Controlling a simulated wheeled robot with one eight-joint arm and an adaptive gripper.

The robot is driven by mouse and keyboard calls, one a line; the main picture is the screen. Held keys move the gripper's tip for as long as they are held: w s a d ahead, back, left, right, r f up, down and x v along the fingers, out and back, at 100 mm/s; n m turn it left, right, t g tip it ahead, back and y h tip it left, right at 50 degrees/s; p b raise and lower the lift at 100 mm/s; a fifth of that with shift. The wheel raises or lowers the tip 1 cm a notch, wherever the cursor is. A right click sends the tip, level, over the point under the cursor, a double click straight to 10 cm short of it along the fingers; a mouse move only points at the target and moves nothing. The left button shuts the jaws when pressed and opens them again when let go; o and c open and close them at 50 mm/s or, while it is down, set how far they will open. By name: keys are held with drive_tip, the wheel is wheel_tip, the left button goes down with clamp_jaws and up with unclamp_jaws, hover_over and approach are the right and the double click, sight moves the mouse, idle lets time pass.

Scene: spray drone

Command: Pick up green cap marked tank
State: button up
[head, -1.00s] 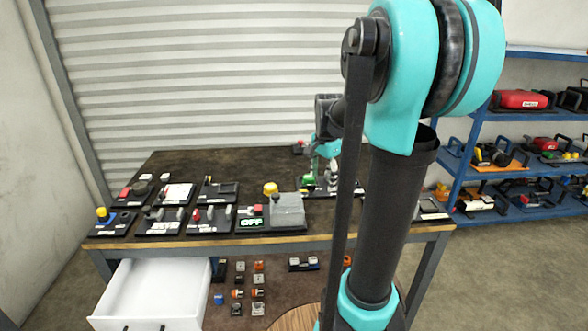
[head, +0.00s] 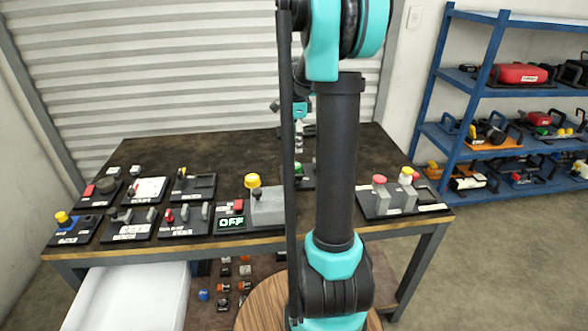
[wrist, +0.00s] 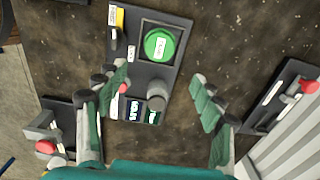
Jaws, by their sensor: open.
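A round green cap (wrist: 160,43) sits in a dark square recess on a black board (wrist: 182,68). A small white label lies beside it, too small to read. The green cap also shows in the head view (head: 298,168), partly hidden behind my arm. My gripper (wrist: 161,87) is open and empty above the board, its green-padded fingers spread to either side. The cap lies ahead of the fingertips, at the top of the wrist view. In the head view my gripper (head: 298,142) hangs over the table behind the cap.
A grey knob (wrist: 157,103) stands on the same board between my fingers. Boards with switches and buttons line the table's (head: 230,150) front, including a grey box with a yellow button (head: 252,181). Blue shelves (head: 455,95) stand at right.

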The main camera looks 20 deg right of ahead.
hover_over(295, 165)
drive_tip(key=f, duration=0.4)
drive_tip(key=shift+w+d+f, duration=0.1)
drive_tip(key=shift+d+f, duration=0.15)
drive_tip(key=shift+d, duration=0.15)
drive_tip(key=shift+a+f, duration=0.25)
drive_tip(key=shift+f, duration=1.1)
drive_tip(key=shift+a+f, duration=0.2)
drive_tip(key=shift+f, duration=1.1)
drive_tip(key=c, duration=1.3)
drive_tip(key=shift+o, duration=0.2)
drive_tip(key=shift+r, duration=0.1)
